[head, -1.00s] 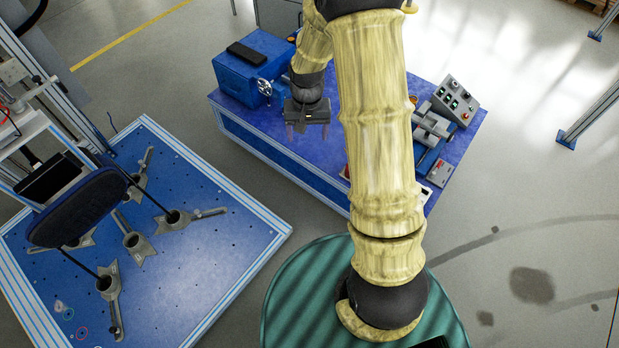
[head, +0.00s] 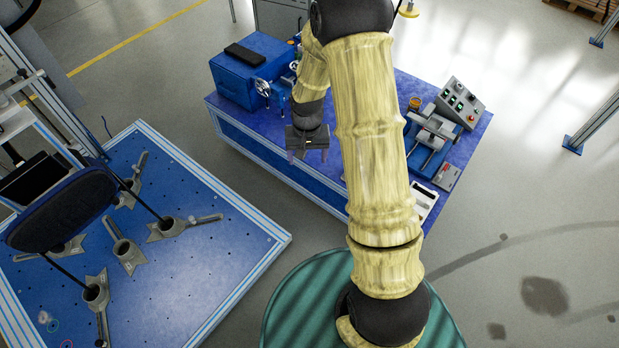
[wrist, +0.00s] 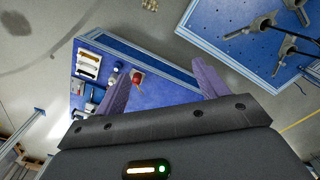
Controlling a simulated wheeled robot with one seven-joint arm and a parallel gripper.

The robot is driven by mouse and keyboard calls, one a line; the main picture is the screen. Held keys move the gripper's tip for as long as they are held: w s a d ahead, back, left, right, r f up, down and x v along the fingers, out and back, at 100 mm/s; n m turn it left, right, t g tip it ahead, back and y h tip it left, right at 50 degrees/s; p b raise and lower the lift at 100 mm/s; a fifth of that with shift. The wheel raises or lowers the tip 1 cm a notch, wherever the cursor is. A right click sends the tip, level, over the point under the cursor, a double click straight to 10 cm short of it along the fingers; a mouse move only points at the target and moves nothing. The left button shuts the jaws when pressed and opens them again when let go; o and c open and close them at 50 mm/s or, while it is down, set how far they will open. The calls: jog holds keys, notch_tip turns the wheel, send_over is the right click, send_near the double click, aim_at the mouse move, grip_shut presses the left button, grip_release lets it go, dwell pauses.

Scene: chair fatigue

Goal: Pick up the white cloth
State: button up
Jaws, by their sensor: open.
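My gripper (head: 311,155) is open and empty above the near part of the blue workbench (head: 262,143) in the head view. Its two fingers also show spread apart in the wrist view (wrist: 161,72), over the bench top. I cannot clearly make out a white cloth. A small red item (wrist: 136,77) with a pale patch beside it lies on the bench between the fingers in the wrist view, nearer the left one. The arm hides this part of the bench in the head view.
A blue box (head: 248,70) and vise stand at the bench's left end. A control panel (head: 460,103), a clamp device (head: 432,130) and a white tray (head: 425,203) are at its right. A blue platform (head: 215,262) with metal feet and a dark chair pad stands at left.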

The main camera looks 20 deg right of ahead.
jog(key=shift+f, duration=0.75)
jog(key=shift+c, duration=0.4)
grip_shut()
